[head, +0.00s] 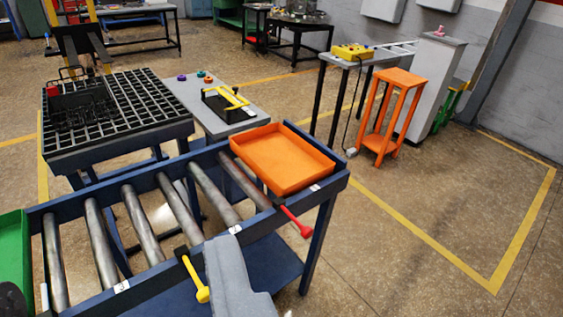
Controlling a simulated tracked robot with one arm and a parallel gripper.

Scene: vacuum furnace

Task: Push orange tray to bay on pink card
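The orange tray (283,160) is shallow, rectangular and looks empty. It sits at the right end of the roller conveyor (115,278), just behind the red-handled lever (295,220). Small white labels (122,286) mark the conveyor's front rail; one seems to read 3, the others are too small to read. I cannot make out a pink card. My gripper's fingers do not show; a grey rounded shape at the bottom centre may be part of my arm, and it hides some of the front rail.
A yellow-handled lever (195,280) juts from the front rail. A green tray (14,262) is cut off at the left edge. Behind stand a black grid table (150,105), a grey table (185,95) and an orange stool (390,112). Floor at right is clear.

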